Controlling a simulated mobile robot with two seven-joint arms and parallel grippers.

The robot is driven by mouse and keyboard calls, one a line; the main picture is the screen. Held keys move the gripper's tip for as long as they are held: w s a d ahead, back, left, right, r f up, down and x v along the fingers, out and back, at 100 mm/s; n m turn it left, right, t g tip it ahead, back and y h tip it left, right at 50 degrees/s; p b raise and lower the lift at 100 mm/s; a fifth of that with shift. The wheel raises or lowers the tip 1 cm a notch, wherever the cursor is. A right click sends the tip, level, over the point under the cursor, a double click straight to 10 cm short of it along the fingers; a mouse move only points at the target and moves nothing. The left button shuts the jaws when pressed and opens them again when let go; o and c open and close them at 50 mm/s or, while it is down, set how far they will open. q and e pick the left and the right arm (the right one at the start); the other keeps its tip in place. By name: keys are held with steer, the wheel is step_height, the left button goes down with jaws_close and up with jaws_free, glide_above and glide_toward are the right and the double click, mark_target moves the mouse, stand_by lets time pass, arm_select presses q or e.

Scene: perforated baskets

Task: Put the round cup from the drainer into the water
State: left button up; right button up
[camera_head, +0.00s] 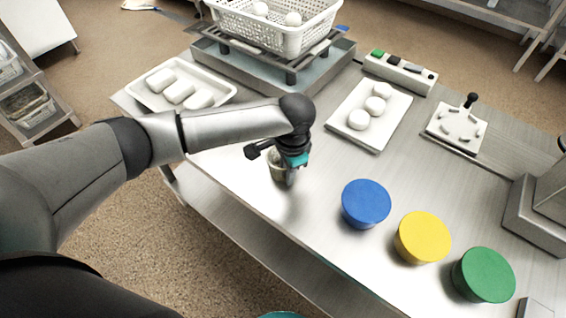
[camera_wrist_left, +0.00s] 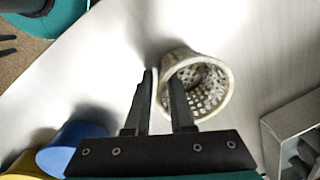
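A round, grey, perforated cup (camera_head: 277,166) is at the front left of the steel table, partly hidden by my left gripper (camera_head: 291,178). The left wrist view shows the cup (camera_wrist_left: 211,88) with its open mouth and holes. My left gripper (camera_wrist_left: 160,72) has its fingers apart, one on each side of the cup's near wall; a gap shows between them. Whether the cup touches the table is unclear. A white perforated basket (camera_head: 290,40) stands on a dark rack over a grey metal basin (camera_head: 238,67) at the back. Water is not clearly visible.
A white tray with pale blocks (camera_head: 150,100) lies at the back left. A white board (camera_head: 385,130) holds round white pieces. Blue (camera_head: 366,203), yellow (camera_head: 422,236) and green (camera_head: 484,274) round tubs stand along the front right. The table between cup and blue tub is clear.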

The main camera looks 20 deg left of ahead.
arm_select(q)
jaws_close()
steer(key=shift+r, duration=0.1)
stand_by(0.3)
